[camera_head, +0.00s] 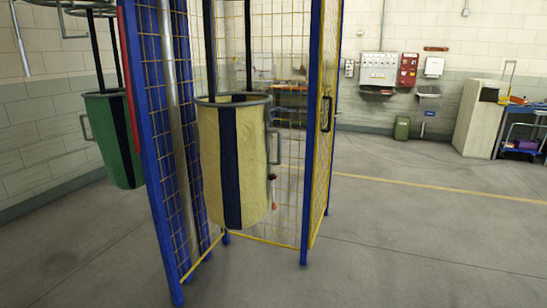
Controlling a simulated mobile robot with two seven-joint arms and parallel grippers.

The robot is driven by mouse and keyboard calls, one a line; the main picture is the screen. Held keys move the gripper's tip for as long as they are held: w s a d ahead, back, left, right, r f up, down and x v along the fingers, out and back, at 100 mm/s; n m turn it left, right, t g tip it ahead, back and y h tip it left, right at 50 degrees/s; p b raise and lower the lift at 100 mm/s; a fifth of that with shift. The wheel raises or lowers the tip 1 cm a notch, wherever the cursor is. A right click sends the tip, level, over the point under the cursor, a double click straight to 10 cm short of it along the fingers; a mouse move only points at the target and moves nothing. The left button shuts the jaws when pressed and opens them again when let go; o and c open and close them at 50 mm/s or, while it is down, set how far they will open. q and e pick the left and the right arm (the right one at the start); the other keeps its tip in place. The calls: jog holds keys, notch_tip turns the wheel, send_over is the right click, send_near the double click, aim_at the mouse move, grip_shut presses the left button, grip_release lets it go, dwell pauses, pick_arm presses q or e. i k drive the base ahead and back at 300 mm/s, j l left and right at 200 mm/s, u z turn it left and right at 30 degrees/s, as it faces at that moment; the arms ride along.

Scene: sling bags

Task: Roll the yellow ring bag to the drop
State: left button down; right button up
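The yellow ring bag (212,165) hangs near the middle of the view. It is a pale yellow, tub-shaped bag with a wide dark blue vertical stripe and a grey ring at its top. Dark straps rise from it out of the top of the view. A grey handle (274,146) sticks out on its right side. The bag hangs clear of the floor, in front of a blue and yellow mesh cage. No drop is clearly identifiable. Neither of my grippers shows in the view.
A green bag (112,138) hangs at the left, partly behind the cage's blue post (153,160). A mesh panel with a black handle (326,113) stands right of the yellow bag. A beige cabinet (478,118) and a cart stand far right. The right floor is open.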

aim_at(234, 147)
jog(key=i, duration=2.6)
jog(key=i+u, duration=0.25)
jog(key=u, duration=0.2)
